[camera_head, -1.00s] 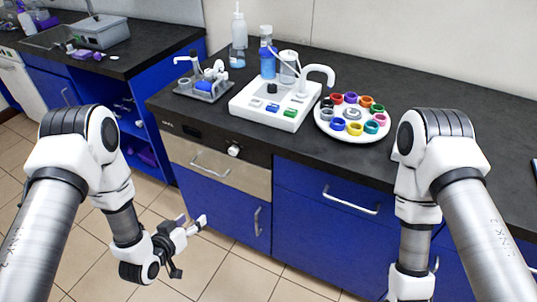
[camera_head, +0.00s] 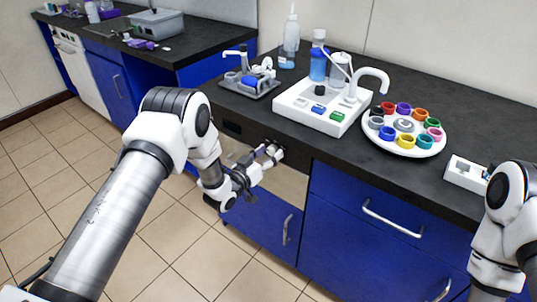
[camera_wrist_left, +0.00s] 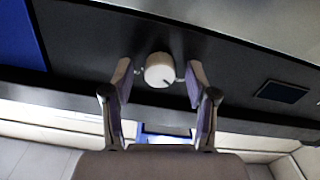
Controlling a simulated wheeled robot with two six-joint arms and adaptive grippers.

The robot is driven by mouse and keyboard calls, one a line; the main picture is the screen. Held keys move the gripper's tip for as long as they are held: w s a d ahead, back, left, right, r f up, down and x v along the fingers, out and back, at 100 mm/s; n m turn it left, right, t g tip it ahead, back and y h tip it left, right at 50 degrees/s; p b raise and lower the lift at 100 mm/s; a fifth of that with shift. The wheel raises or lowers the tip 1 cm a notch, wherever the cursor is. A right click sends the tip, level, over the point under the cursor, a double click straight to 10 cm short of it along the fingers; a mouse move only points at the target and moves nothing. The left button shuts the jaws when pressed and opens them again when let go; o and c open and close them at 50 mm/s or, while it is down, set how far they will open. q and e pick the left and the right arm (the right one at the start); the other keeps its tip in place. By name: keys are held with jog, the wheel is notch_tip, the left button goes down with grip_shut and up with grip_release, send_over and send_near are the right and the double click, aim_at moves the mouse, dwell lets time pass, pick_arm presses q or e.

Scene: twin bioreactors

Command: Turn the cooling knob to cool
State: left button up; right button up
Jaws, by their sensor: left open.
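The cooling knob (camera_wrist_left: 159,70) is a round white dial on the dark front panel under the counter. It has a small dark mark near its lower right edge in the left wrist view. My left gripper (camera_wrist_left: 160,82) is open, with one finger on each side of the knob. The knob sits between the fingertips, and I cannot tell whether they touch it. In the head view, my left gripper (camera_head: 268,156) is at the panel and partly covers the knob. My right gripper is out of the picture.
A small dark display (camera_wrist_left: 281,91) is on the panel to the right of the knob in the wrist view. Above stand a white bioreactor base (camera_head: 320,107) and a round white tray of coloured rings (camera_head: 437,146). The counter edge overhangs close by.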

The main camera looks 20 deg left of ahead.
pick_arm(q)
grip_shut()
jog(key=shift+m, duration=0.4)
jog(key=m+b, duration=0.1)
jog(key=m, duration=0.3)
jog(key=shift+f+m, duration=0.1)
jog(key=shift+m, duration=0.2)
jog(key=m+b, duration=0.1)
jog(key=m, duration=0.5)
jog(key=shift+b, duration=0.4)
jog(key=shift+m, duration=0.3)
grip_release()
jog(key=shift+s, duration=0.1)
